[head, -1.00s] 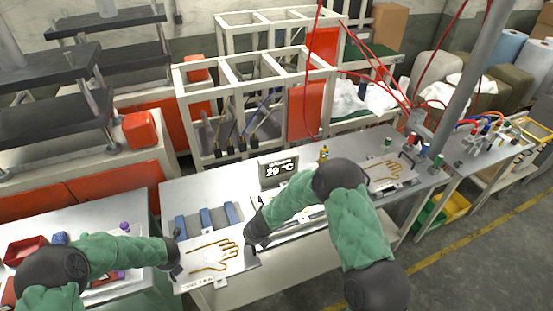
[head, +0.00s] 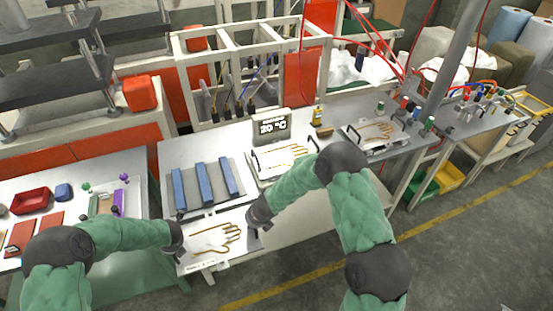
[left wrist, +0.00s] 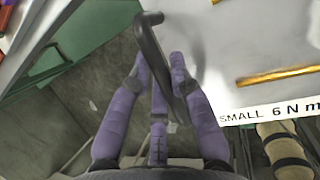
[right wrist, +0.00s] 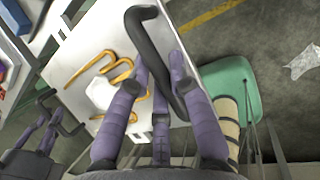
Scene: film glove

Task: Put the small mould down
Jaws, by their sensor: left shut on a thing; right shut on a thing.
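The small mould (head: 200,262) is a white plate with a gold hand outline and a pale patch in its palm. Its label reading "SMALL" shows in the left wrist view (left wrist: 270,112). My left gripper (head: 176,240) is shut on the dark handle at its left end (left wrist: 160,60). My right gripper (head: 258,225) is shut on the dark handle at its right end (right wrist: 155,45). The plate looks roughly level, in front of the blue bars (head: 205,182) on their grey plate. Floor shows below both handles. I cannot tell its height over the table edge.
A second hand mould (head: 262,172) lies behind my right forearm, by a small display (head: 271,125). A third mould (head: 360,144) is farther right. A left table (head: 70,195) holds a red tray (head: 30,201) and small parts. The bench (head: 178,150) has bare patches around the bars.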

